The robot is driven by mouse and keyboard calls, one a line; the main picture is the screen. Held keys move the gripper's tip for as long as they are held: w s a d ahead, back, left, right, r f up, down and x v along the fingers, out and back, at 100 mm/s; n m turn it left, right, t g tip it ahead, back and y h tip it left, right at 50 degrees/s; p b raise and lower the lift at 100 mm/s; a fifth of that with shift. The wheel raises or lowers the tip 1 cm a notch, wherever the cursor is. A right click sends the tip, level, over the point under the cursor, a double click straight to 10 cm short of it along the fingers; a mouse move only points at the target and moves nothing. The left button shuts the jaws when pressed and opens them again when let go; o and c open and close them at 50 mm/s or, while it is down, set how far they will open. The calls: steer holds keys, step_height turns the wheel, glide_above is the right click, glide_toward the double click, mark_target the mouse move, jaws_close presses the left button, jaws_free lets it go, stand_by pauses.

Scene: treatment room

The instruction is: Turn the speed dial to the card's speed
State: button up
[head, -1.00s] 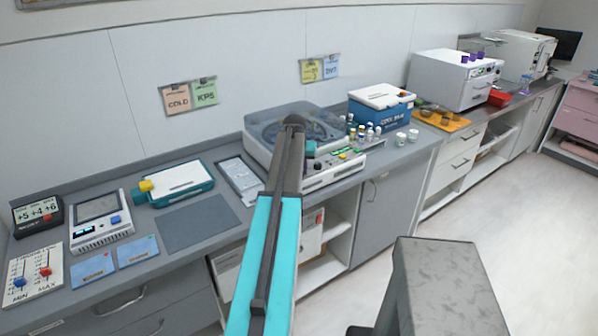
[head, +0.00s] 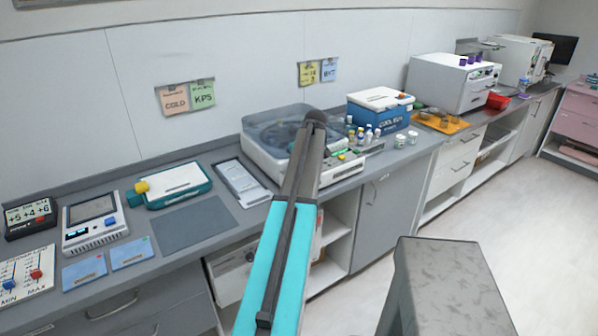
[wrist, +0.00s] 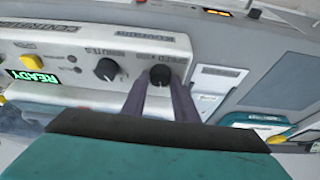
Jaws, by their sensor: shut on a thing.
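A green display (wrist: 32,76) reads READY. My gripper is hidden in the head view.
A yellow button (wrist: 65,48) is left of the dials. Several small vials and a blue cool box (head: 380,113) stand right of the centrifuge. A grey tray (head: 243,183) and a teal-and-white device (head: 175,186) lie to the left.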

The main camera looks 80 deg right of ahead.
steer(key=shift+n, duration=0.6)
steer(key=o, duration=1.1)
steer(key=shift+c, duration=0.2)
steer(key=shift+s, duration=0.1)
steer(key=b+v, duration=0.3)
steer(key=v, duration=1)
steer(key=shift+s+r+b, duration=0.3)
steer(key=shift+r+b, duration=0.05)
steer(key=shift+b, duration=0.05)
steer(key=shift+d, duration=0.15)
